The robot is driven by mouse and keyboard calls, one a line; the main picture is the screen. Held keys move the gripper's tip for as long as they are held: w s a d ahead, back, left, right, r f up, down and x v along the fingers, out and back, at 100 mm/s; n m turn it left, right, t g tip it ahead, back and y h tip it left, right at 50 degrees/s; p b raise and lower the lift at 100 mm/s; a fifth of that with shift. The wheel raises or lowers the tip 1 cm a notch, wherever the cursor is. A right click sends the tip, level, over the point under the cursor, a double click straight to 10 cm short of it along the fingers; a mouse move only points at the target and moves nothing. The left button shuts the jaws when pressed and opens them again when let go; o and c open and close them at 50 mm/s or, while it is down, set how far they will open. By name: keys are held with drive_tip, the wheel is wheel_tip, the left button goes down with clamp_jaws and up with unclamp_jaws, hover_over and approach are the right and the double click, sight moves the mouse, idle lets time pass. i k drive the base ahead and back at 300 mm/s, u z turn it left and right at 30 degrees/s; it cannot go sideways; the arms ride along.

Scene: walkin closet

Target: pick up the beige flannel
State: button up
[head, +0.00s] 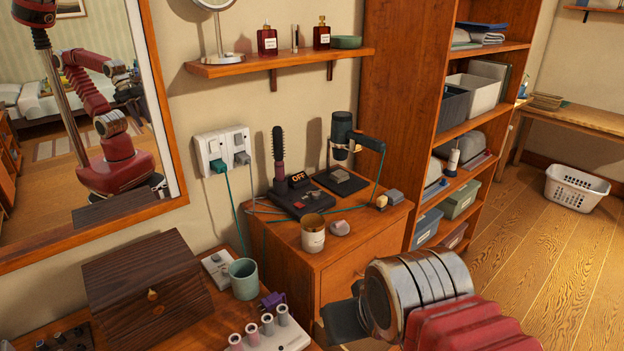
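I cannot single out the beige flannel for certain. A low tan stack (546,101) of flat, possibly folded things lies on the wooden bench at the far right, too small to tell what it is. Pale folded cloth (461,38) lies on the top shelf of the tall wooden unit. My gripper (342,321) is at the bottom centre, in front of the small cabinet; only a dark part of it shows beyond my silver wrist. I see nothing held, and its fingers are not clear. It is well apart from both the stack and the shelf.
The small cabinet (350,262) bears a hairbrush on a black base, a hair dryer on a stand, a candle jar (313,233) and cables. A mug (244,278) and wooden box (150,290) stand at lower left. A white basket (577,188) sits on otherwise open floor at right.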

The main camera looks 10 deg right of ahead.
sight(338, 177)
drive_tip(key=u, duration=4.25)
drive_tip(key=k, duration=1.15)
drive_tip(key=u, duration=0.1)
